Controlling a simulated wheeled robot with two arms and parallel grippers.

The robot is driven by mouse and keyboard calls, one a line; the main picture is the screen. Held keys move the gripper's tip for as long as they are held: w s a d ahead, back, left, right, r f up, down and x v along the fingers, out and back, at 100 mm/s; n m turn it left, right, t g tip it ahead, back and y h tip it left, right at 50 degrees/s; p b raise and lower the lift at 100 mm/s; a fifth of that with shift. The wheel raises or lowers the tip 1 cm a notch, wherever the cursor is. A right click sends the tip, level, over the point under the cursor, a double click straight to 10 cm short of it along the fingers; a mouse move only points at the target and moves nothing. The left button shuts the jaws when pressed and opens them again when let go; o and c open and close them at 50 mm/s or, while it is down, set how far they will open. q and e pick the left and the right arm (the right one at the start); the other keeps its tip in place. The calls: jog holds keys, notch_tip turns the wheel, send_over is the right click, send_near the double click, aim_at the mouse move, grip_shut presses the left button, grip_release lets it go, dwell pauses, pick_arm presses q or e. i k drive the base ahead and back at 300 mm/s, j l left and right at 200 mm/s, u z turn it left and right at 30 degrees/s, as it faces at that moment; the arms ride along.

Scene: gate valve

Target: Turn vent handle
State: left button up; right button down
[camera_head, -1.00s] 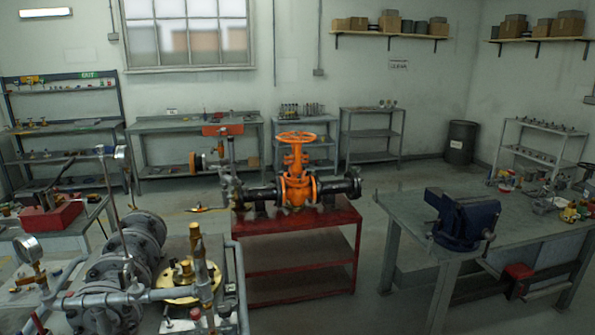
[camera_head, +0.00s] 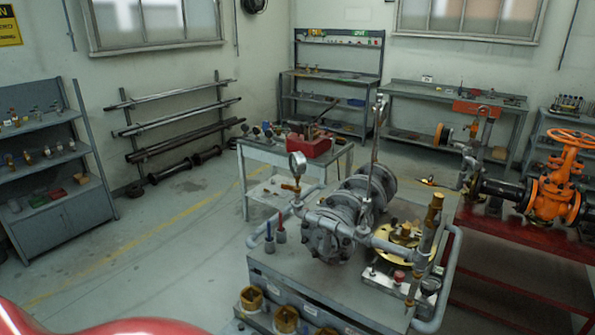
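An orange gate valve (camera_head: 553,195) with an orange handwheel on top stands at the right edge, on a red table (camera_head: 520,243); its right side is cut off by the frame. A grey pipe assembly with flanges (camera_head: 328,229) stands on a grey bench (camera_head: 315,285) in the middle. It carries a pressure gauge (camera_head: 297,164), a tall upright lever (camera_head: 377,130) and a brass fitting (camera_head: 432,222). I cannot tell which part is the vent handle. Neither gripper is in view.
A small table with a red toolbox (camera_head: 308,145) stands behind the bench. Shelves (camera_head: 50,165) stand at the left and a pipe rack (camera_head: 180,125) is on the wall. Floor (camera_head: 150,250) left of the bench is clear. A red, rounded surface blocks the bottom left corner.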

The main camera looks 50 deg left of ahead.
aim_at(359, 212)
jog(key=k+j+u, duration=0.3)
jog(key=j+u, duration=0.35)
jog(key=k+j+u, duration=0.15)
jog(key=j+u, duration=0.15)
jog(key=j, duration=0.15)
